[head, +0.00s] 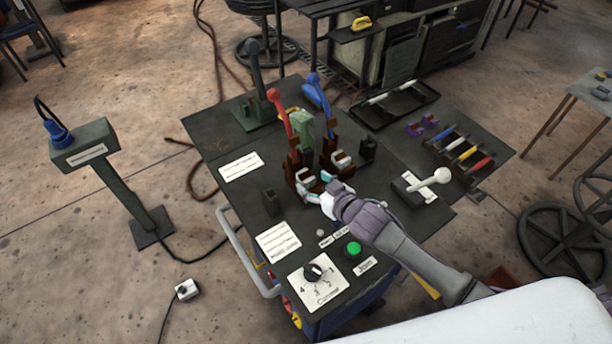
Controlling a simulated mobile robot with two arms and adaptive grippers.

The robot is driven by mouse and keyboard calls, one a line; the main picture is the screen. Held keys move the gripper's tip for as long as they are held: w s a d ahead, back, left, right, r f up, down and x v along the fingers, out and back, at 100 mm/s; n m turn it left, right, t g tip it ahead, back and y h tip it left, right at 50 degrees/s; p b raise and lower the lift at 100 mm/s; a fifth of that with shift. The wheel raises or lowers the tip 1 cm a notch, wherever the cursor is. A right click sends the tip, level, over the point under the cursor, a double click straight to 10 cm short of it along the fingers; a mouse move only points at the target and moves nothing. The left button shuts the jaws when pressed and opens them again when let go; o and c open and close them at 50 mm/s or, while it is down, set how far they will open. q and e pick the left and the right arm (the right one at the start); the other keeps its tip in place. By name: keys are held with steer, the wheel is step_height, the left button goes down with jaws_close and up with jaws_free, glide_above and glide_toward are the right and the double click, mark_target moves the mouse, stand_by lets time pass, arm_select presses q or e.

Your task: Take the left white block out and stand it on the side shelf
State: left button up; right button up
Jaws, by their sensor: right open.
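The left white block (306,181) sits low in a brown frame (292,165) near the middle of the dark bench. A second white block (341,160) sits in the frame to its right. My right gripper (318,188) is open, with its fingertips close beside the left white block at its lower right. I cannot tell whether they touch it. A dark shelf (490,135) juts from the bench's right side, with coloured bars on it. My left gripper is not in view.
Red (277,108) and blue (317,90) levers rise behind the frame around a green part (303,125). A white-knobbed lever (437,177) stands right of my arm. A black tray (395,103) lies at the back right. A green button (354,248) and a dial (314,272) are in front.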

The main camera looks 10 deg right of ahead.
steer(key=shift+x, duration=0.95)
steer(key=shift+s, duration=0.1)
steer(key=shift+c, duration=0.4)
jaws_close()
steer(key=shift+r, duration=0.15)
